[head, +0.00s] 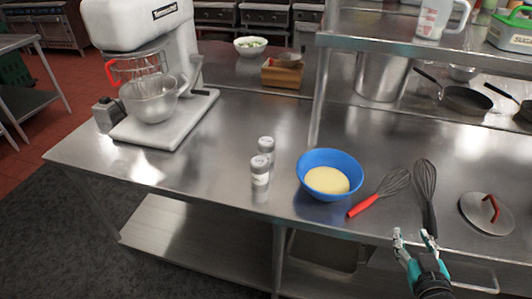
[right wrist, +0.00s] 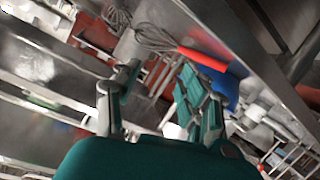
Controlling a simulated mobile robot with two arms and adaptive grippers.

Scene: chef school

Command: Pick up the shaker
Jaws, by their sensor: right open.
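Two small shakers with grey tops stand upright close together on the steel counter, the back shaker (head: 266,149) and the front shaker (head: 259,172). They are left of the blue bowl in the head view. My right gripper (head: 415,239) is at the counter's front edge, to the right of the shakers and well apart from them. It is open and empty, and its spread fingers also show in the right wrist view (right wrist: 160,95). I cannot make out the shakers for sure in the right wrist view. My left gripper is not in view.
A blue bowl (head: 316,190) with yellow contents, a red-handled whisk (head: 364,205), a dark whisk (head: 425,185) and a lid (head: 487,222) lie between or near the gripper and shakers. A stand mixer (head: 165,135) is left. Counter (head: 215,150) around the shakers' left is clear.

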